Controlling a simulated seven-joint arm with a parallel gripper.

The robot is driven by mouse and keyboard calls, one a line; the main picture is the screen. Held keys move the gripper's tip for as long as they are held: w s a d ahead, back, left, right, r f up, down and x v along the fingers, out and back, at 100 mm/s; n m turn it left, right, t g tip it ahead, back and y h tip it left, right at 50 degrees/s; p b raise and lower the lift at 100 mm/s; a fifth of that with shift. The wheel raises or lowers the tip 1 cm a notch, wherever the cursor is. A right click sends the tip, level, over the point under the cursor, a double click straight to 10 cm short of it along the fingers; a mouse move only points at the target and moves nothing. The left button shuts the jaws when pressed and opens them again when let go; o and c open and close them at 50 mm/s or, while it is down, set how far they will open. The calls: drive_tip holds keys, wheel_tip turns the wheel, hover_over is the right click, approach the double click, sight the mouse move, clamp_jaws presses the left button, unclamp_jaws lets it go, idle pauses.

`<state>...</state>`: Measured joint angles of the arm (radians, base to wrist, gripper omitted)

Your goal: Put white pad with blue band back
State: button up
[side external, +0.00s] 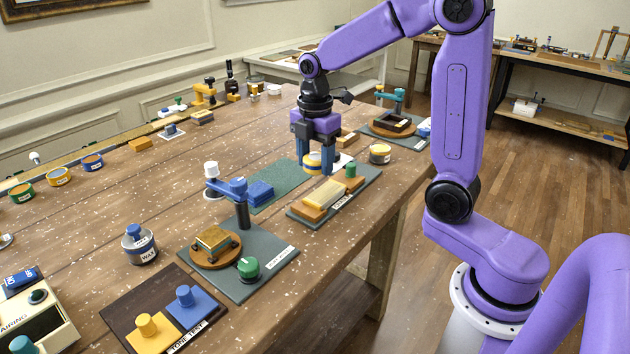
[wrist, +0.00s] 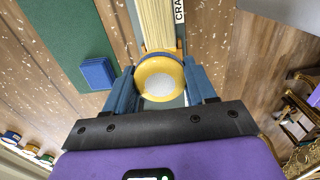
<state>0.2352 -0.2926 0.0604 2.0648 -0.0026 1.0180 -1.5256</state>
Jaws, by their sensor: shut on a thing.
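My gripper (side external: 314,160) points down over the far part of the table, its blue fingers shut on a round yellow-rimmed piece with a whitish top (side external: 313,161). In the wrist view the same piece sits between the two fingers (wrist: 160,82), at the end of a cream ribbed block (wrist: 156,28). I cannot tell whether it touches what lies below. A flat white piece (side external: 343,161) lies just right of the fingers, partly hidden. A white-topped knob on a dark base (side external: 211,170) stands farther left; its band is unclear.
A grey-green board (side external: 366,187) below my gripper carries the cream block and a green knob (side external: 350,170). A green mat (side external: 290,178) with a blue block (side external: 259,192) lies left. A blue-armed post (side external: 241,205) rises nearer the camera.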

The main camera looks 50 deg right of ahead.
drive_tip(key=d+r, duration=0.2)
drive_tip(key=d, duration=0.1)
hover_over(285, 180)
drive_tip(key=s, duration=0.1)
wheel_tip(285, 180, down, 8)
drive_tip(key=shift+s+f, duration=0.1)
drive_tip(key=shift+f, duration=0.15)
drive_tip(key=shift+w+f, duration=0.45)
drive_tip(key=shift+f, duration=0.1)
drive_tip(key=shift+w+f, duration=0.1)
drive_tip(key=shift+f, duration=1.5)
drive_tip(key=shift+f, duration=0.2)
drive_tip(key=o, duration=1.1)
drive_tip(key=shift+r, duration=0.1)
